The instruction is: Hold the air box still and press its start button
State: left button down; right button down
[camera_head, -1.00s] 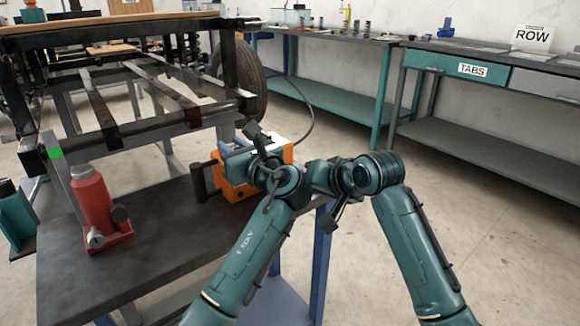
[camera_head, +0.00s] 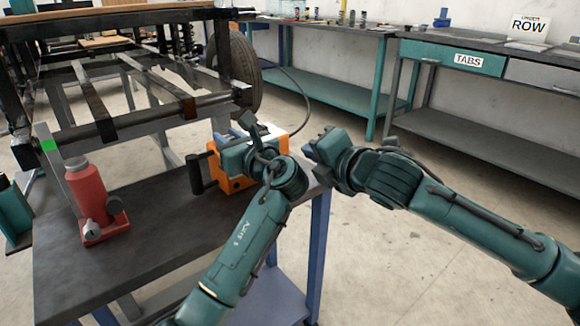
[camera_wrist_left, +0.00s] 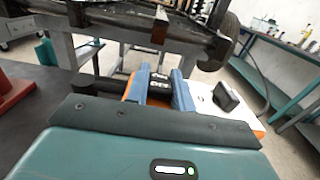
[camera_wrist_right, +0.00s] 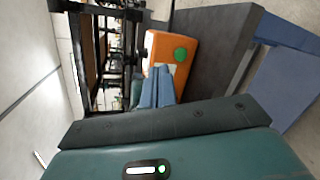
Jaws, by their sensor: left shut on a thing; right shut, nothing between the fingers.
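The air box (camera_head: 222,184) is orange with a white top and sits on the dark table top, partly hidden by my left arm in the head view. In the left wrist view my left gripper (camera_wrist_left: 160,88) is shut on a dark part at the top of the air box (camera_wrist_left: 258,128). In the right wrist view a round green button (camera_wrist_right: 181,54) shows on the orange face of the air box (camera_wrist_right: 158,48). My right gripper (camera_wrist_right: 157,86) is shut and empty, its fingers pointing toward the box. In the head view my right gripper (camera_head: 312,150) is just right of the box.
A red bottle jack (camera_head: 88,195) stands on the table (camera_head: 150,245) at left. A dark vehicle frame with a wheel (camera_head: 232,75) stands behind. A dark hose arcs behind the box. Benches line the wall, and open floor lies to the right.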

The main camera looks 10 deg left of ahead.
jog(key=s+d+f+n+g+y, duration=0.1)
jog(key=s+d+f+n, duration=0.2)
jog(key=n, duration=1.1)
jog(key=shift+s+d+f+n+g, duration=0.3)
jog(key=shift+s+d+f+g, duration=0.1)
jog(key=shift+d+f, duration=0.3)
jog(key=x, duration=0.8)
jog(key=r+x, duration=0.1)
jog(key=x, duration=0.3)
jog(key=shift+w+a+f, duration=0.15)
jog(key=shift+w+a, duration=0.15)
jog(key=shift+a, duration=0.05)
jog(key=shift+w+a, duration=0.45)
jog(key=shift+w, duration=0.05)
